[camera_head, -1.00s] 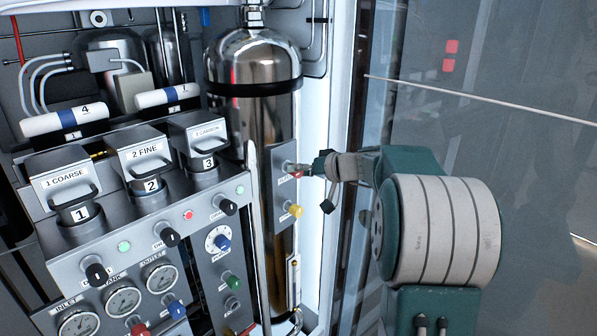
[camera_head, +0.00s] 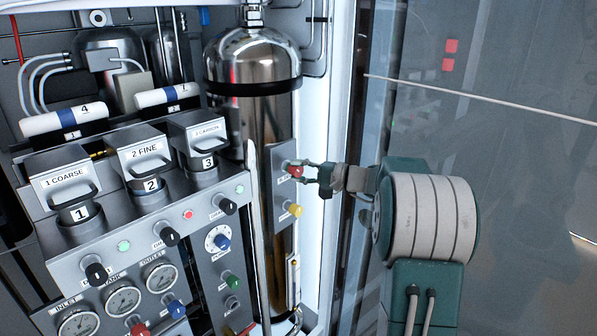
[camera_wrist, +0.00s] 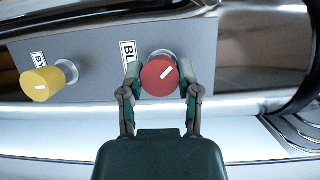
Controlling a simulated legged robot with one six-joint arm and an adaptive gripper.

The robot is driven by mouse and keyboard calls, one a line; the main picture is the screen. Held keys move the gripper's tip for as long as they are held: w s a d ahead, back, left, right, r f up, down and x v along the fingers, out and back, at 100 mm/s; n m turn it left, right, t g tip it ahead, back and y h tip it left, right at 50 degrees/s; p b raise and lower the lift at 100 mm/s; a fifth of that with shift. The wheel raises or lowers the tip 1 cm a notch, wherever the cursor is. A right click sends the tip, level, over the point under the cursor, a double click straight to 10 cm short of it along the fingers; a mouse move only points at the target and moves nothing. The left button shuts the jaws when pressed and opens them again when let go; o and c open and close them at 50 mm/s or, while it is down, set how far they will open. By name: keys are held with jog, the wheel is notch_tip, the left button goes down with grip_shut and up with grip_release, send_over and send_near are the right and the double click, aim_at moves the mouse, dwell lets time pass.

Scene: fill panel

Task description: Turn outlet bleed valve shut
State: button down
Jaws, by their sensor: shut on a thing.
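The bleed valve is a red round knob (camera_head: 295,171) with a white mark, on a grey plate on the metal cylinder. Its label is partly hidden; "BL" shows in the wrist view. My gripper (camera_head: 307,172) reaches it from the right. In the wrist view the red knob (camera_wrist: 159,76) sits between the two fingertips (camera_wrist: 160,80), one on each side, and the jaws are shut on it. The white mark on the knob is tilted, running up to the right.
A yellow knob (camera_head: 295,211) sits below the red one on the same plate (camera_head: 281,190); it is at the left in the wrist view (camera_wrist: 48,84). The tall metal cylinder (camera_head: 254,125) stands behind. A control panel with gauges, knobs and filter housings (camera_head: 150,185) fills the left.

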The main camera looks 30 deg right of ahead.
jog(key=m, duration=0.2)
jog(key=f+m+t+y, duration=0.1)
jog(key=m, duration=0.1)
jog(key=shift+m+t, duration=1.2)
jog(key=shift+m, duration=1.2)
jog(key=shift+m, duration=0.3)
jog(key=shift+c, duration=1.5)
grip_release()
jog(key=shift+r, duration=0.1)
jog(key=shift+r, duration=0.1)
jog(key=shift+d, duration=0.1)
